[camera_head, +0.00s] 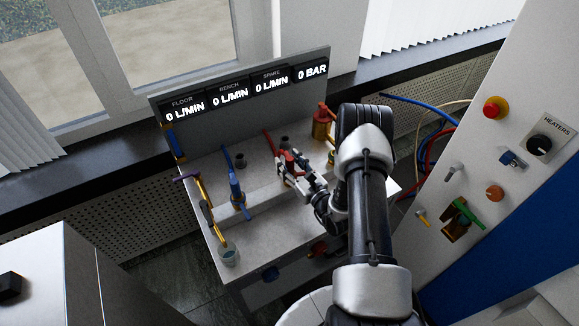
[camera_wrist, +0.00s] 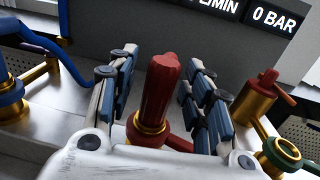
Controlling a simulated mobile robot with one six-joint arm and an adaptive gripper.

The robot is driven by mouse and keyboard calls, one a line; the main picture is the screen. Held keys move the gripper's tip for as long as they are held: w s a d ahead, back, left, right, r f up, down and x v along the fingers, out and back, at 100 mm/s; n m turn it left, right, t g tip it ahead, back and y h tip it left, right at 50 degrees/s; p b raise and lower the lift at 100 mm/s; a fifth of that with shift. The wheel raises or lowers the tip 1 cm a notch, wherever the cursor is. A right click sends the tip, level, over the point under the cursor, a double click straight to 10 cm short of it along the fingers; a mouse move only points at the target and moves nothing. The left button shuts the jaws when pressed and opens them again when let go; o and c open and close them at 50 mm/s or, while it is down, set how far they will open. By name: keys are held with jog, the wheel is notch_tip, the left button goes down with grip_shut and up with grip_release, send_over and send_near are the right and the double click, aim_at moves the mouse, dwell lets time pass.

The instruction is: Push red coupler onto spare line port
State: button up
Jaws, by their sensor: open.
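The red coupler (camera_wrist: 157,92) stands roughly upright between my fingers in the wrist view, with a brass collar (camera_wrist: 150,126) at its lower end. My gripper (camera_wrist: 161,72) is open, one finger on each side of it, with gaps showing. In the head view my gripper (camera_head: 298,174) is over the bench at the red coupler (camera_head: 287,158), partly covering it. The SPARE display (camera_head: 271,80) reads 0 L/MIN. I cannot tell which fitting is the spare line port, or whether the coupler touches one.
A brass fitting with a red handle (camera_wrist: 257,97) stands close right of my fingers; a green-ringed brass fitting (camera_wrist: 284,153) is nearer. A blue coupler (camera_head: 237,187) with its hose stands left. The display panel (camera_head: 250,112) bounds the back.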

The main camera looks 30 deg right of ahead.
grip_shut()
dwell(0.5)
